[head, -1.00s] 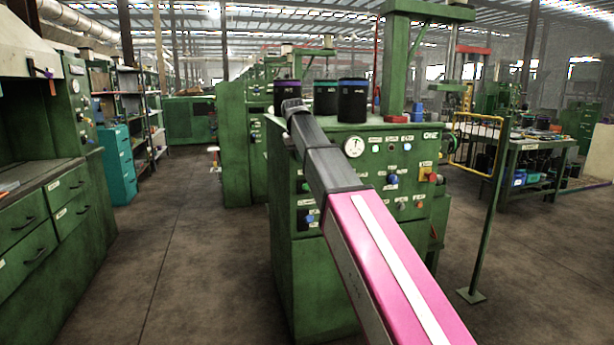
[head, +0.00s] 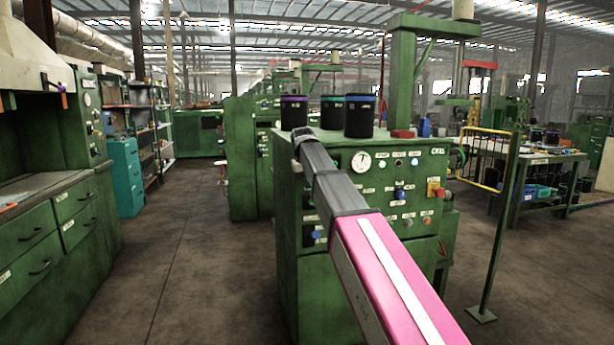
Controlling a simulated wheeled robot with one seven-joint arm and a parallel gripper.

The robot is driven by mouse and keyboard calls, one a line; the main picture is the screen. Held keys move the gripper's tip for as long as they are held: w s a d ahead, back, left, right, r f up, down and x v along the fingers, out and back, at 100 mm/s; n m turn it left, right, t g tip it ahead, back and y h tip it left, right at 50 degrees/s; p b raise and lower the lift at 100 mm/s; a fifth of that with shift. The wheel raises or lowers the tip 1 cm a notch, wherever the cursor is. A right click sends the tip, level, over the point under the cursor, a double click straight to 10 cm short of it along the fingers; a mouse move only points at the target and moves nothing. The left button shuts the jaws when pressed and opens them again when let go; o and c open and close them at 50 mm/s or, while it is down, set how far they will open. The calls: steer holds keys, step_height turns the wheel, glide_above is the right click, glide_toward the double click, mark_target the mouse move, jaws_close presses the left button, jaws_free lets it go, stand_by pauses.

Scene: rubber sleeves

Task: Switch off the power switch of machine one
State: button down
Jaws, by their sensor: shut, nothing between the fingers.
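A green machine (head: 330,262) stands in the middle. Its sloped front panel has a round white gauge (head: 361,161), several small buttons, blue knobs (head: 400,194) and a red knob on a yellow plate (head: 434,188). A white label (head: 434,150) sits at the panel's upper right; its text is too blurred to read surely. I cannot tell which control is the power switch. My gripper (head: 302,138) is at the far end of my arm, shut and empty, by the panel's upper left. My arm covers part of the panel's left and middle.
Three dark cylindrical sleeves (head: 332,112) stand on top of the machine. Green drawers (head: 40,255) line the left side. A thin green post (head: 500,230) and a yellow rail (head: 490,160) stand to the right. The floor (head: 185,260) left of the machine is clear.

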mark_target(311, 203)
steer(key=shift+x, duration=2)
steer(key=shift+s, duration=0.15)
steer(key=shift+s+d+f+t, duration=0.2)
steer(key=shift+s+f+t, duration=0.25)
steer(key=shift+t, duration=0.35)
steer(key=t, duration=0.1)
steer(key=s+f+t+y, duration=0.1)
steer(key=t, duration=0.1)
steer(key=f+t, duration=0.1)
steer(key=t, duration=0.1)
steer(key=shift+s+d+f+m+y, duration=0.2)
steer(key=shift+s+f+m+y, duration=0.05)
steer(key=shift+s+m+y, duration=0.1)
steer(key=shift+w+r, duration=0.1)
steer(key=shift+w, duration=0.05)
steer(key=shift+r, duration=0.8)
